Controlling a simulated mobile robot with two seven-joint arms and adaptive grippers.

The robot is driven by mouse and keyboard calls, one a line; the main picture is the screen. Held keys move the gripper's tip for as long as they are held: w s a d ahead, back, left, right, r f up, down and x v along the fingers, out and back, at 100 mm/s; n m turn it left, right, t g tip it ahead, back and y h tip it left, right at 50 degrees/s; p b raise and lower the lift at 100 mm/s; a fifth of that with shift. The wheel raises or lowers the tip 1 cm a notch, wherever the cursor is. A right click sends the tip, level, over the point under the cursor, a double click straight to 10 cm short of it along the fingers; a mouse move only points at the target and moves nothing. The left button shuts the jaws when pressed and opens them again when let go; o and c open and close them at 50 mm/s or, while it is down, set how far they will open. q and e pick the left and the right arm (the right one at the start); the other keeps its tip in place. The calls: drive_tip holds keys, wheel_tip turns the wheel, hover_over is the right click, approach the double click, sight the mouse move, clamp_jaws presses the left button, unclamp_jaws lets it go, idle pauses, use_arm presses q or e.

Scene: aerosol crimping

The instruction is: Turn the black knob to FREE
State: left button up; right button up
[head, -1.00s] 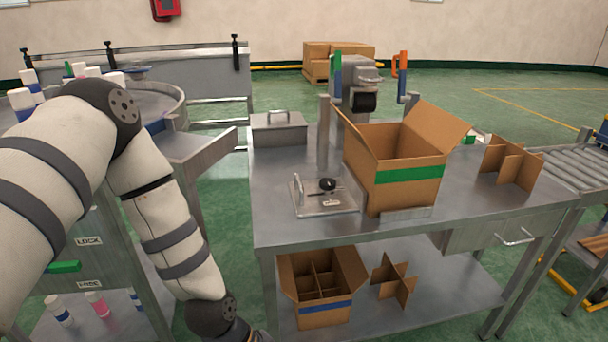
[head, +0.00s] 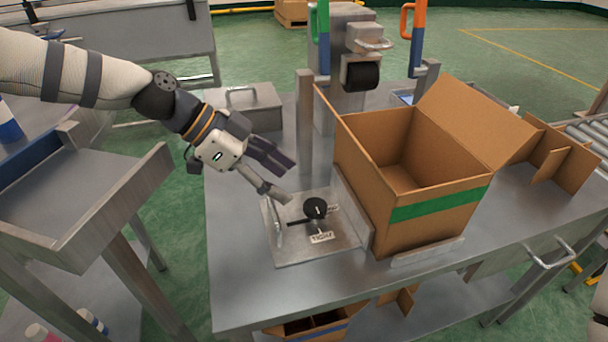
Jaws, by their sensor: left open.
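The black knob (head: 316,208) sits on a metal plate (head: 290,245) on the steel table, left of the cardboard box. A dark pointer or bar sticks out from it to the left. A small white label (head: 321,237) lies in front of the knob; its word is too small to read surely. Another label at the knob's right is partly hidden. My left gripper (head: 287,181) is open and empty, its fingers spread just above and to the left of the knob, apart from it as far as I can tell. My right gripper is out of view.
An open cardboard box (head: 432,220) with a green stripe stands right of the plate. A metal post (head: 304,125) rises behind the plate. A lidded metal box (head: 255,108) stands behind my left gripper. The table's front left is clear.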

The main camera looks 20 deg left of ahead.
sight(315, 205)
use_arm(q)
drive_tip(key=x, duration=0.4)
drive_tip(key=s+b+x, duration=0.1)
drive_tip(key=x, duration=0.1)
drive_tip(key=shift+w+d+f, duration=0.1)
drive_tip(key=shift+d+f, duration=0.15)
drive_tip(key=shift+f, duration=0.05)
drive_tip(key=shift+w+d+f, duration=0.2)
drive_tip(key=shift+d, duration=0.15)
drive_tip(key=c, duration=1.1)
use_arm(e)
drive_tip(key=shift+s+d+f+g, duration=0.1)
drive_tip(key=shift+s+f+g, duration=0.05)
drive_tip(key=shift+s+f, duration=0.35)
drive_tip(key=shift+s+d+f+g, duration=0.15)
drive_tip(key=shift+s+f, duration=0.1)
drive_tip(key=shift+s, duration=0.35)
